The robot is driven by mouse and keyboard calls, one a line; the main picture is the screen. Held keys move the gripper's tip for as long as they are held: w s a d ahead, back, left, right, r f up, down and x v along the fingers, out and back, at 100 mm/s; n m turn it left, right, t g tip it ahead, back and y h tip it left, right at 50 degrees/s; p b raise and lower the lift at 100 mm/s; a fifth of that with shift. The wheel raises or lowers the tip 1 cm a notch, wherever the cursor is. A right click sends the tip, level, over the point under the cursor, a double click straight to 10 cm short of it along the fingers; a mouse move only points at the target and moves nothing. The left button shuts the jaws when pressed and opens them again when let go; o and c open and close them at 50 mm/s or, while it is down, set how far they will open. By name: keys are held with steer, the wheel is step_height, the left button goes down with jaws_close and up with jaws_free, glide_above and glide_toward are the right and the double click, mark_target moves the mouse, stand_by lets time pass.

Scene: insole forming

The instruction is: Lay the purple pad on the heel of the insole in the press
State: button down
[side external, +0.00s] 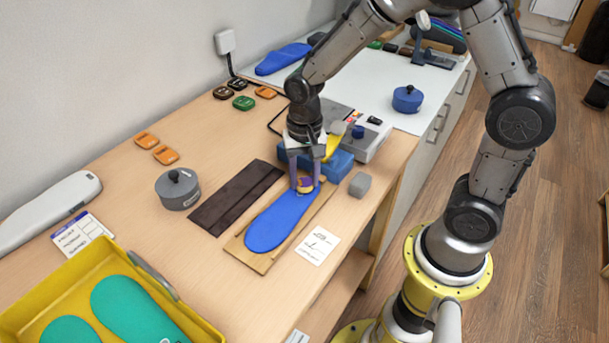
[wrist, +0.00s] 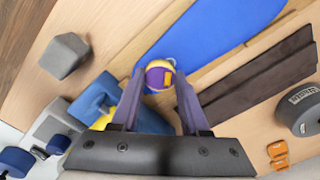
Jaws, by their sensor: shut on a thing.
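The blue insole (side external: 278,222) lies flat on a wooden board (side external: 256,262); in the wrist view it runs to the upper right (wrist: 215,30). My gripper (side external: 305,179) is over the insole's far end, pointing down.
A dark folded strip (side external: 232,200) and a grey lidded pot (side external: 178,190) lie left of the board. A grey block (side external: 360,184) and a white card (side external: 318,245) lie to the right. A yellow tray (side external: 185,310) with green insoles is at the front left.

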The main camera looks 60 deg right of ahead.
stand_by(0.3)
jaws_free()
stand_by(0.4)
steer(key=shift+r, duration=4)
